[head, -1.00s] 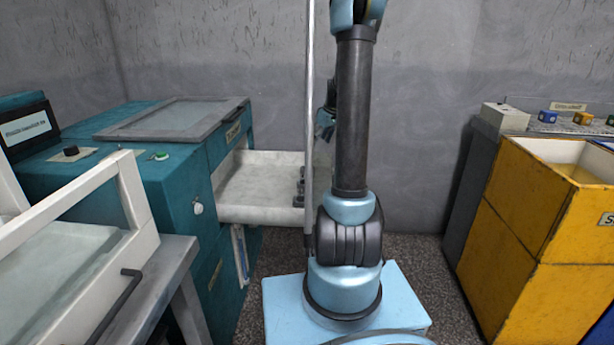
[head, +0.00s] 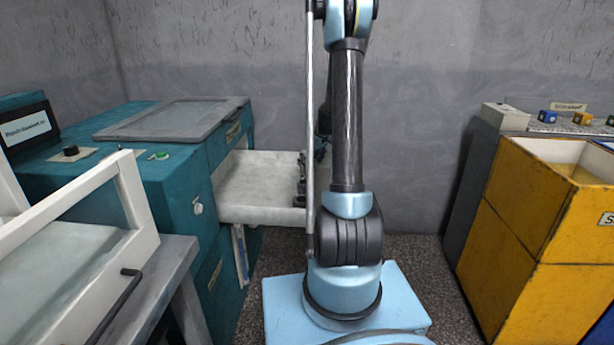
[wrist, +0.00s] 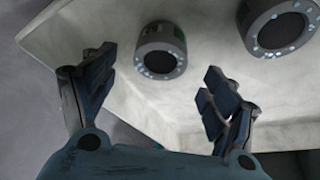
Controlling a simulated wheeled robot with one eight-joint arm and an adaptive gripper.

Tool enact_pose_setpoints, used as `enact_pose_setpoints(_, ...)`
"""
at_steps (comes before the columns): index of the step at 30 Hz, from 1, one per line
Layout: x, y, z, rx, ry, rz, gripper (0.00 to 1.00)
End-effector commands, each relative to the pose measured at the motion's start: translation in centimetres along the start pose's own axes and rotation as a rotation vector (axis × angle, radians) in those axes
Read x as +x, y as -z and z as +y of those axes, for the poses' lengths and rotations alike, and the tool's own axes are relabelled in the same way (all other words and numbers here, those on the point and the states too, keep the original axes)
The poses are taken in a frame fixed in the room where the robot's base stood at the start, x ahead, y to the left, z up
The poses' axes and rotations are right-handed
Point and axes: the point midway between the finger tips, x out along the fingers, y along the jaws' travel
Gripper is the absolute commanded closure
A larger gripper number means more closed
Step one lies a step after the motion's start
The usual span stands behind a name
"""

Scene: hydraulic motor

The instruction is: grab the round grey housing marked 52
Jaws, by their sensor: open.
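Two round grey housings with dark round openings sit on a pale tray in the wrist view. One housing (wrist: 161,50) is ahead of my gripper, roughly in line with the gap between the fingers. The other housing (wrist: 278,26) is at the upper right, beyond the right finger. No number 52 can be read on either. My gripper (wrist: 158,65) is open and empty, apart from both housings. In the head view my arm mostly hides the gripper, and only small dark shapes show at the tray's right edge.
The pale tray (head: 258,190) juts from the teal machine (head: 160,185). A white frame (head: 85,260) stands at the left front. A yellow bin (head: 515,220) stands at the right. The floor between machine and bin is partly clear.

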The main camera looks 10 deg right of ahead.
Motion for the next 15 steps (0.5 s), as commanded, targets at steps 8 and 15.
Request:
enact_pose_setpoints(8,2.7,0.0,0.0,-0.001,0.000,0.000,0.21)
enact_pose_setpoints(15,5.3,0.0,0.0,-0.001,0.000,0.000,0.21)
